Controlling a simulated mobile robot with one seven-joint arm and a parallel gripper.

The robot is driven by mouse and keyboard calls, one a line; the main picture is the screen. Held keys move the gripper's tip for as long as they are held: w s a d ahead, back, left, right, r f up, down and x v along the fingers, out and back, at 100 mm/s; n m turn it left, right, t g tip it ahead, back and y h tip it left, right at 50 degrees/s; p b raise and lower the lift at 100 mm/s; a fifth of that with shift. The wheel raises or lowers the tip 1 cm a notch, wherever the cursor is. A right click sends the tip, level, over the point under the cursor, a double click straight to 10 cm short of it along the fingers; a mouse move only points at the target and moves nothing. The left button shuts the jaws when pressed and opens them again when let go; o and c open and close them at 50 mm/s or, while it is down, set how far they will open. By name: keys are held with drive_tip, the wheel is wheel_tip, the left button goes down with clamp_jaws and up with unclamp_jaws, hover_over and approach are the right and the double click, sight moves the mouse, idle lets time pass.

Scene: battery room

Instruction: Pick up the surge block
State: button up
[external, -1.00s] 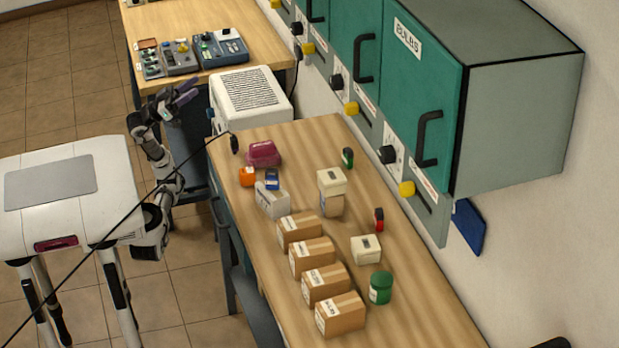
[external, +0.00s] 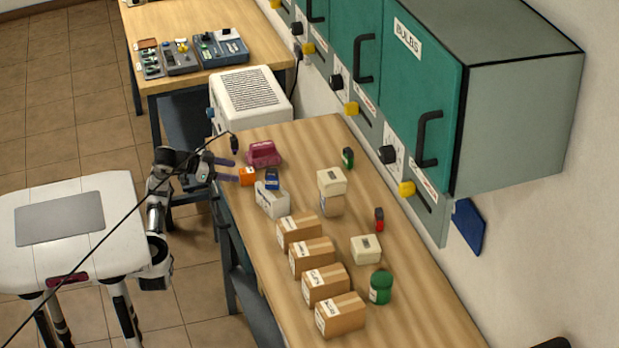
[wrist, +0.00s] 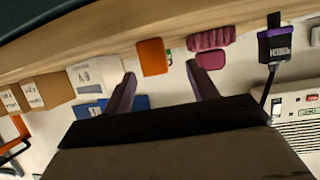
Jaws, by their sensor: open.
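No label reading surge block is legible, so I cannot tell for sure which item it is. A small orange block (external: 247,176) sits at the left edge of the near workbench. It also shows in the wrist view (wrist: 153,57), ahead of and between my fingers. My gripper (external: 234,171) is open and empty at that bench edge, its fingers pointing toward the orange block. The fingers also show in the wrist view (wrist: 162,85). A magenta ribbed item (external: 263,154) lies just behind the orange block, and a blue block (external: 272,180) stands to its right.
A pale grey labelled box (external: 271,200) and a row of cardboard boxes (external: 299,232) stand nearer on the bench. A black hanging piece (external: 234,145) is by the bench corner. A white vented unit (external: 252,97) stands behind. Green cabinets (external: 400,90) overhang the right.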

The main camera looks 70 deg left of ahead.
sight(247, 176)
drive_tip(key=shift+w+d+f, duration=0.1)
drive_tip(key=shift+w+f, duration=0.2)
drive_tip(key=shift+w, duration=0.3)
drive_tip(key=x, duration=0.1)
drive_tip(key=b+x, duration=0.1)
drive_tip(key=x, duration=0.1)
drive_tip(key=b+x, duration=0.1)
drive_tip(key=shift+d+f, duration=0.4)
drive_tip(key=shift+w, duration=0.4)
drive_tip(key=c, duration=1.1)
drive_tip(key=shift+r, duration=0.1)
